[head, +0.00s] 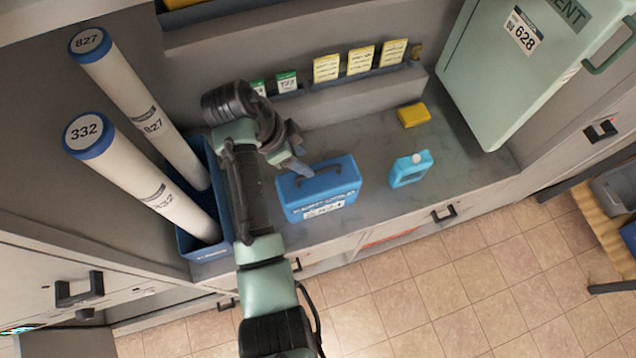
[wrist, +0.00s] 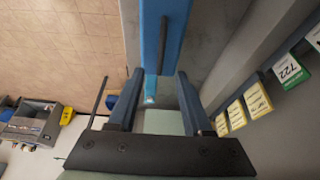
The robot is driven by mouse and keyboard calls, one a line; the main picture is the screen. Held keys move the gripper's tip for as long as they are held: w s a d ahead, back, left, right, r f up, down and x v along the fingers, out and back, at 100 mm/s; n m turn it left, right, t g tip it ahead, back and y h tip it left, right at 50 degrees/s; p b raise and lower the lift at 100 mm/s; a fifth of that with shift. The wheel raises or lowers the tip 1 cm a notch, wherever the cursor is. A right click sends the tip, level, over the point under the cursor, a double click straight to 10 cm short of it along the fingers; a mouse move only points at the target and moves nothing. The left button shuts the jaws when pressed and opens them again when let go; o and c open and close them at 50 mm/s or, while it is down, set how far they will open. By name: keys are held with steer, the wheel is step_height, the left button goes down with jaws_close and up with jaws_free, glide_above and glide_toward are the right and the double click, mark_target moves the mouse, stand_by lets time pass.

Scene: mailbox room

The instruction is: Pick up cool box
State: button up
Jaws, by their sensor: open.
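The cool box (head: 322,192) is a blue case with a dark handle on top and a white label on its front. It stands upright on the grey counter. In the head view my gripper (head: 298,168) is just above the box, close to its handle. In the wrist view the blue top of the cool box (wrist: 175,30) is ahead of my gripper (wrist: 160,74). The two fingers are apart, with the dark handle strip lined up between them. I cannot tell whether a finger touches the handle.
Tall white tubes (head: 160,185) stand in a blue bin at left. A green case (head: 510,75) stands at right. Cards (head: 360,60) line the back ledge.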

mark_target(317, 171)
steer(key=shift+x, duration=0.95)
steer(key=shift+p+x, duration=1.1)
steer(key=shift+x, duration=1.55)
jaws_close()
steer(key=shift+w+r, duration=0.1)
steer(key=shift+r, duration=0.05)
